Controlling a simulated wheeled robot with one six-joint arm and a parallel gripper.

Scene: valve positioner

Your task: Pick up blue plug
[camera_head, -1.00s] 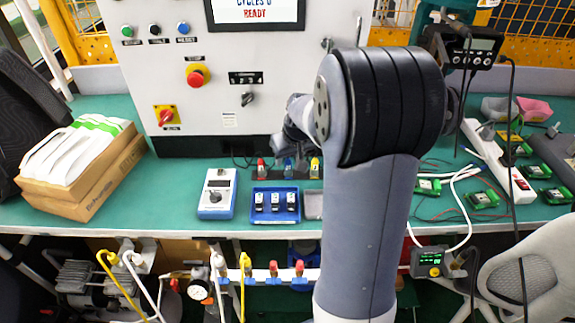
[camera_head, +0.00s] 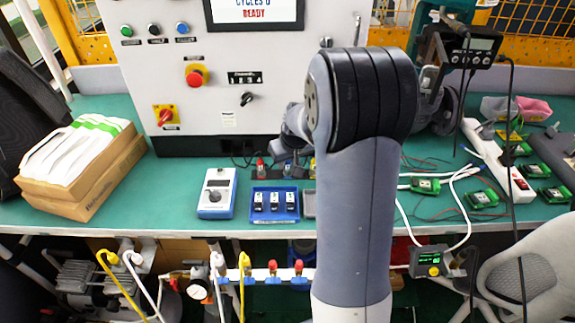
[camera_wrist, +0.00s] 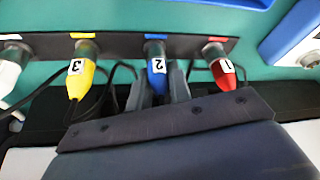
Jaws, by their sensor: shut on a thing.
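The blue plug (camera_wrist: 156,62), labelled 2, is seated in a dark rail (camera_wrist: 118,46) between the yellow plug (camera_wrist: 79,75), labelled 3, and the red plug (camera_wrist: 221,68), labelled 1. My gripper (camera_wrist: 160,90) is shut on the blue plug, with one finger on each side of its lower body.
A white plug (camera_wrist: 10,66) sits at the rail's left end in the wrist view. In the head view, a blue tray (camera_head: 275,217) and a handheld meter (camera_head: 216,193) lie in front of the rail. The control cabinet (camera_head: 222,110) stands close behind.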

